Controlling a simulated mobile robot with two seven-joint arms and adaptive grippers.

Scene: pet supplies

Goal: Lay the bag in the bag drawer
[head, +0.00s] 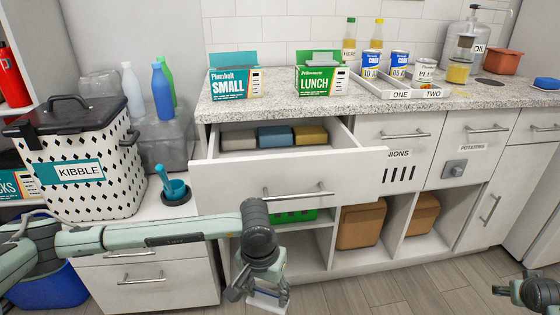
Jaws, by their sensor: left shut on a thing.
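The open drawer (290,180) juts out below the counter and holds grey, blue and yellow folded items side by side along its back. My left gripper (264,288) is low in front of the drawer, below its handle. It is shut on a small pale, flat thing with a blue edge (268,298), which looks like the bag and is largely hidden by the gripper. My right gripper (530,291) is at the lower right edge, partly cut off, and its finger opening is unclear.
Boxes marked SMALL (237,83) and LUNCH (321,80) stand on the counter above the drawer. A tray (398,89) with cans is to their right. The kibble bin (75,150) and a blue scoop (173,187) are at left. The drawer's front part looks clear.

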